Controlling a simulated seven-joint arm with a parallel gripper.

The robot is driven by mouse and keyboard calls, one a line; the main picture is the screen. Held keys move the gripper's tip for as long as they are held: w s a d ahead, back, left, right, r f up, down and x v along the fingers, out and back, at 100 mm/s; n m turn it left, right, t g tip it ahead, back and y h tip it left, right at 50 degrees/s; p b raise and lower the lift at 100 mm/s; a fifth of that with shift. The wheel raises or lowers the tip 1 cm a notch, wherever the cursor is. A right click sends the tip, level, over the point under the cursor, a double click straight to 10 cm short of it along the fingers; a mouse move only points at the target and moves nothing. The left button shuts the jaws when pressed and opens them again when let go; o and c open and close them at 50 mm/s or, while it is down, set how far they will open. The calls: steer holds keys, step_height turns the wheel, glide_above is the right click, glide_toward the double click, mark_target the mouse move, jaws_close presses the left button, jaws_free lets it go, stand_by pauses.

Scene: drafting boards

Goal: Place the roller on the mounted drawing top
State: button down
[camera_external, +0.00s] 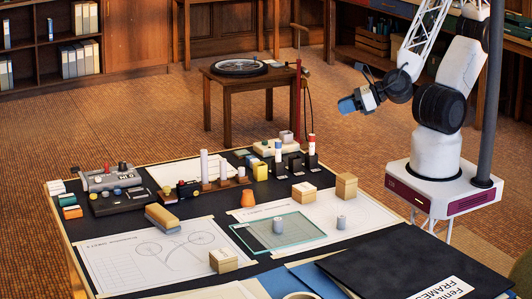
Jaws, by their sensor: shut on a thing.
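My gripper (349,104) is at the upper right, high above and beyond the far right part of the table. It is shut on a small blue piece at its end, too small to identify surely as the roller. Two short grey cylinders stand on the board: one (278,226) on a clear greenish plate (300,237), the other (341,222) on a white sheet to its right. I cannot tell which thing is the roller. A white sheet with a bicycle drawing (120,268) lies flat at the left front; another pale sheet (352,208) lies at the right.
Upright markers, posts and a grey device (105,179) line the back. A dark folder (385,268) covers the front right.

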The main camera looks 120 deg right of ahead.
step_height(320, 180, up, 4)
steer(key=shift+r, duration=0.1)
steer(key=d+f+m+g+h, duration=0.2)
steer(key=d+m+g, duration=0.2)
steer(key=m+g, duration=0.55)
steer(key=d+f+m+g+h, duration=0.2)
steer(key=d+f+m+g, duration=0.15)
steer(key=m+g, duration=0.6)
steer(key=w+a+m+t+y, duration=0.1)
steer(key=w+m+t+y, duration=0.2)
steer(key=w+m+y, duration=0.75)
steer(key=w+a+m+t+y, duration=0.15)
steer(key=w+m+y, duration=0.35)
steer(key=m+y, duration=1)
steer(key=w+d+r+m+t+h, duration=0.2)
steer(key=w+d+r+m+t, duration=0.1)
steer(key=w+d+m+t, duration=0.3)
steer(key=w+d+r+m+t+h, duration=0.1)
steer(key=w+d+r+m+t, duration=0.3)
steer(key=w, duration=0.3)
steer(key=shift+t, duration=0.35)
steer(key=f, duration=1.9)
steer(key=shift+s+a+f, duration=0.1)
steer(key=shift+a+f, duration=0.1)
steer(key=shift+f, duration=0.15)
